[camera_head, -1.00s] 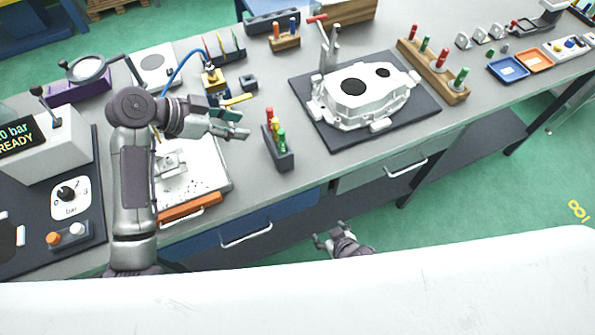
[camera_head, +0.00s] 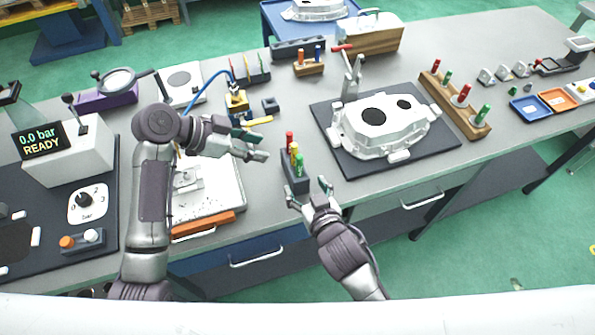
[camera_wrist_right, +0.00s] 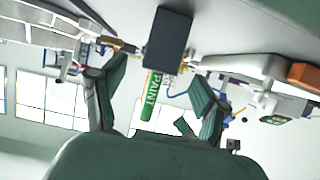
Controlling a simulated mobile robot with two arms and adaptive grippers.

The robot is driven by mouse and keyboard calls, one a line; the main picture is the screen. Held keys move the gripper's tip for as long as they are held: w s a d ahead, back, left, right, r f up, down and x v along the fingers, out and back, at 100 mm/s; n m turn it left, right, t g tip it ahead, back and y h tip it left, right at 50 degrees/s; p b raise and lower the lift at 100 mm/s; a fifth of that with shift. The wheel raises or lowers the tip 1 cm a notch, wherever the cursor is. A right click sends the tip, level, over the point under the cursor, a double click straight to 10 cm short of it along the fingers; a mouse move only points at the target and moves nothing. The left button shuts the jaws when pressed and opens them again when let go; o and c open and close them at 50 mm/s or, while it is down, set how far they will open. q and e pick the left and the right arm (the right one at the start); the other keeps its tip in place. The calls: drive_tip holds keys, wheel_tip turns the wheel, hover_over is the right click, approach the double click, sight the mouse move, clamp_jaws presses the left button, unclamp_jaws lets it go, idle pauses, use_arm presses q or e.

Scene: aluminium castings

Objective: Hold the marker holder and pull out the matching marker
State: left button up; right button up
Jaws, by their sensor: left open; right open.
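The marker holder (camera_head: 294,184) is a small dark block near the bench's front edge. A red marker (camera_head: 289,137), a yellow marker (camera_head: 294,149) and a green marker (camera_head: 299,164) stand in it. My right gripper (camera_head: 308,191) is open at the holder's near side, with its fingers spread. In the right wrist view, the dark holder (camera_wrist_right: 167,40) and a green marker lettered PAINT (camera_wrist_right: 150,95) show between its fingers (camera_wrist_right: 155,92). I cannot tell whether the fingers touch the holder. My left gripper (camera_head: 264,147) is open and empty, just left of the markers.
A white casting (camera_head: 380,125) on a dark mat lies to the right. A white plate (camera_head: 210,190) lies under my left arm. Bare bench separates the holder from the mat.

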sight(294, 169)
drive_tip(key=x, duration=0.9)
drive_tip(key=shift+a+f, duration=0.1)
drive_tip(key=shift+f, duration=0.05)
